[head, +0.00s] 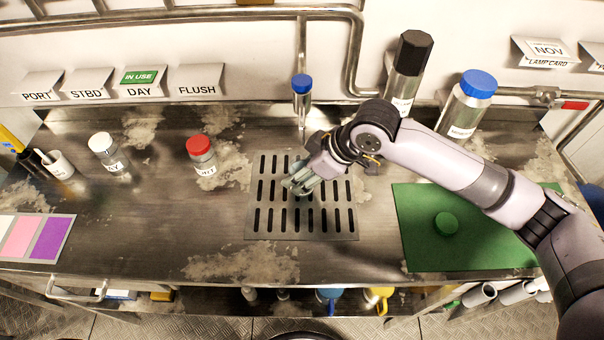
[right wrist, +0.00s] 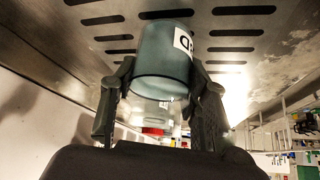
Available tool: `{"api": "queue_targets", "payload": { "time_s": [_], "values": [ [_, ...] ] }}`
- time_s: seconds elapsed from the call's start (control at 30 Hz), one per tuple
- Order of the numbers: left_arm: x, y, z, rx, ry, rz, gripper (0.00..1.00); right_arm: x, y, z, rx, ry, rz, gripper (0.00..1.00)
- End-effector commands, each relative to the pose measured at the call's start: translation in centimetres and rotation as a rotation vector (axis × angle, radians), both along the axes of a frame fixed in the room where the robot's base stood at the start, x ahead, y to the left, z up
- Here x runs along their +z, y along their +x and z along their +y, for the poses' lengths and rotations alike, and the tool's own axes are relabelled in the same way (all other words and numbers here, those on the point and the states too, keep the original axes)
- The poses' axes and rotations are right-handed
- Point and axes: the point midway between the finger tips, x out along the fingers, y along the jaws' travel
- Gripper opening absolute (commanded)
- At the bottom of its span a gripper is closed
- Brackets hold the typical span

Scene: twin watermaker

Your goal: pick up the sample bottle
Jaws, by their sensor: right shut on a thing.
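My right gripper (head: 308,180) is over the slotted drain grate (head: 262,222) in the middle of the bench. In the right wrist view its two dark fingers (right wrist: 160,105) are shut on a grey-blue, see-through sample bottle (right wrist: 163,62), one finger on each side. Part of a white label with a dark letter shows on the bottle. In the head view the bottle (head: 299,186) is largely hidden by the gripper. The bottle is close to the grate; I cannot tell whether it touches it. My left gripper is not in view.
A green cap (head: 446,224) lies on the green mat (head: 415,250) at right. A red-capped bottle (head: 202,155) and a white-capped bottle (head: 108,152) stand at left. A black-capped bottle (head: 408,68) and a blue-capped bottle (head: 466,105) stand behind my right arm. A blue-topped fitting (head: 302,92) is behind the grate.

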Motion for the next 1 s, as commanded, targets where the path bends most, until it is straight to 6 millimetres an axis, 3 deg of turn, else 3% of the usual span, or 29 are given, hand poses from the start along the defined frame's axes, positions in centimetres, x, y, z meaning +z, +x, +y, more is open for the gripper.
{"api": "queue_targets", "payload": {
  "time_s": [0.3, 1.0],
  "values": [
    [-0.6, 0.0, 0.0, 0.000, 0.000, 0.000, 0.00, 2.3, 0.0, 0.1, 0.001, 0.002, -0.003, 0.10],
    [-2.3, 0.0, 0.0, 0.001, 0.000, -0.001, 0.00, 2.0, -3.0, -7.4, -0.001, -0.001, 0.000, 0.10]
  ]
}}
